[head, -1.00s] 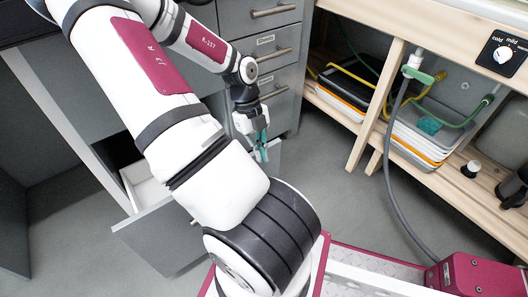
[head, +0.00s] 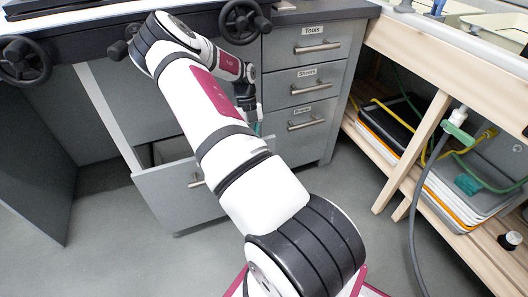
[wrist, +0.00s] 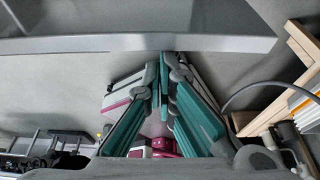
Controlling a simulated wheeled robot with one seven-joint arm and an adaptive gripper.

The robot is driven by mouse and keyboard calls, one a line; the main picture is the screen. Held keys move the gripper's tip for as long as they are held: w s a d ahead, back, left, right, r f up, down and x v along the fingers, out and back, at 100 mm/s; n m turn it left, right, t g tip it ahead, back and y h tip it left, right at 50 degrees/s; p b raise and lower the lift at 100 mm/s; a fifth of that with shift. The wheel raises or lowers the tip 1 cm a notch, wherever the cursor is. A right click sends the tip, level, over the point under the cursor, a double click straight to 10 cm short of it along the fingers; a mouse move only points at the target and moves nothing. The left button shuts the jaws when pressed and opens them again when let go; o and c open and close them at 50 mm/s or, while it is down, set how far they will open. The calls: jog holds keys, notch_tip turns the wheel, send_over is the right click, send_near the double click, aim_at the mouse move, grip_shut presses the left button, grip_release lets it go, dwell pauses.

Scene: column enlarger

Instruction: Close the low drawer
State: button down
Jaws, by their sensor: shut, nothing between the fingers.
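The low drawer (head: 165,200) stands open in the head view, its grey front with a metal handle (head: 196,180) standing out from the desk. Part of its inside (head: 170,150) shows behind the front; my arm hides its right side. My gripper, with teal fingers (head: 257,129), is beyond my arm, right of the drawer and in front of the labelled drawers. In the wrist view the fingers (wrist: 165,58) are together and empty. Their tips are close to the edge of a grey panel (wrist: 130,43); I cannot tell if they touch it or whether it is the low drawer.
Labelled drawers (head: 306,85) to the right are shut. A wooden bench (head: 440,60) with trays and a hose stands at the right. Grey floor (head: 100,245) is clear at the left.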

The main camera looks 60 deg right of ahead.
jog(key=shift+w+d, duration=0.35)
jog(key=shift+w, duration=0.15)
jog(key=shift+s, duration=0.1)
